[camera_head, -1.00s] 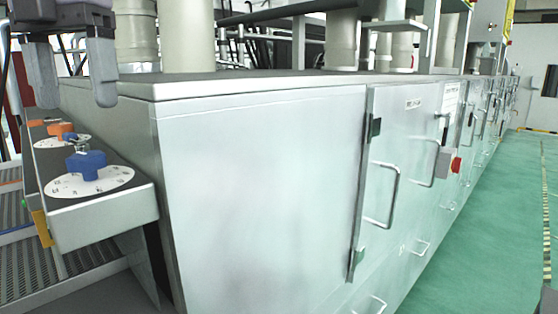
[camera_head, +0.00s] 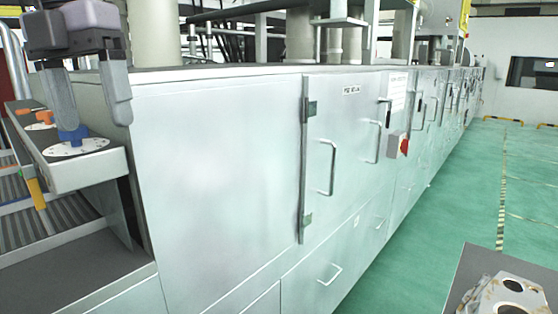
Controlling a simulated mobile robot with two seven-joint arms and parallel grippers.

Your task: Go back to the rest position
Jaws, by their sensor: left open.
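My left gripper (camera_head: 91,98) is at the upper left of the head view, with its two fingers pointing down and apart. It is open and nothing shows between the fingers. It hangs in front of a shelf with a blue knob (camera_head: 73,135) on a white dial (camera_head: 78,147). An orange knob (camera_head: 44,117) sits farther back on the same shelf. My right gripper is out of view.
A long metal cabinet (camera_head: 220,160) with door handles and a red switch (camera_head: 404,146) fills the middle. The green floor (camera_head: 440,215) on the right is mostly clear. A metal casting (camera_head: 508,292) lies on a dark surface (camera_head: 478,262) at the lower right.

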